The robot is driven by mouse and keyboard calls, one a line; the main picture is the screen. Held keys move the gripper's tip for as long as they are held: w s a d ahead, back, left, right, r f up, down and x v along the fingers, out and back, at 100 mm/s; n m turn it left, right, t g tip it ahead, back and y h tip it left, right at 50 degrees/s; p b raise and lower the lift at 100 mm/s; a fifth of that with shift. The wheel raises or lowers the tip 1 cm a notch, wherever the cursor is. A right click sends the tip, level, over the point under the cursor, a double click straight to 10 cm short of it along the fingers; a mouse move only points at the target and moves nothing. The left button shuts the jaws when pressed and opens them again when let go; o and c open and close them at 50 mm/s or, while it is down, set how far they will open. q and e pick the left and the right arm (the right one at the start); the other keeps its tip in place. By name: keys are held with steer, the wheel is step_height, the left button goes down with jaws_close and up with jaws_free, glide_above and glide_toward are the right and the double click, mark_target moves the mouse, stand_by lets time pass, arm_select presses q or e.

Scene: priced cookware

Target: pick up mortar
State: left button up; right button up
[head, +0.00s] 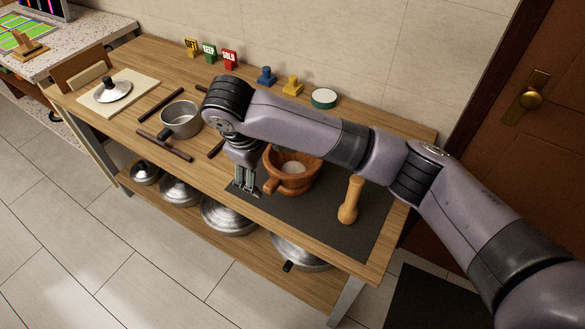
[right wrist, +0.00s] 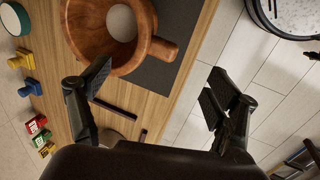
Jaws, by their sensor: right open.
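The mortar is a brown wooden bowl (head: 308,180) with a short stub handle, standing upright on a dark mat. A pale round patch shows inside it. In the right wrist view the mortar (right wrist: 82,35) is at the upper left, its stub pointing right. My right gripper (head: 245,186) is open and empty, just left of the mortar in the head view, near the table's front edge. In the right wrist view its fingers (right wrist: 157,92) are spread wide, one overlapping the mortar's lower rim in the picture. I cannot tell whether it touches. My left gripper is not in view.
A wooden pestle (head: 351,200) stands on the dark mat (head: 325,215) right of the mortar. A metal pot (head: 181,120) and dark sticks lie to the left. Price signs (head: 229,60), stamps and a green-rimmed tin (head: 324,98) line the back. Lidded pans (head: 228,215) fill the lower shelf.

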mark_target(275, 181)
steer(key=x, duration=0.2)
steer(key=w+x, duration=0.1)
steer(key=x, duration=0.2)
steer(key=shift+r, duration=0.1)
steer(key=shift+s+d+f+p, duration=0.1)
steer(key=shift+s+f+p, duration=0.05)
steer(key=shift+f+p, duration=0.15)
steer(key=p+x, duration=0.1)
steer(key=x, duration=0.4)
steer(key=shift+s+d, duration=0.1)
steer(key=shift+d, duration=0.1)
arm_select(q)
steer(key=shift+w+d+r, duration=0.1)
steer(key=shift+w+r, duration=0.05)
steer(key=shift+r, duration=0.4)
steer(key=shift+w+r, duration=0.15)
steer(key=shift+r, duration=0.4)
arm_select(e)
steer(key=shift+c, duration=0.2)
steer(key=shift+r, duration=0.1)
jaws_close()
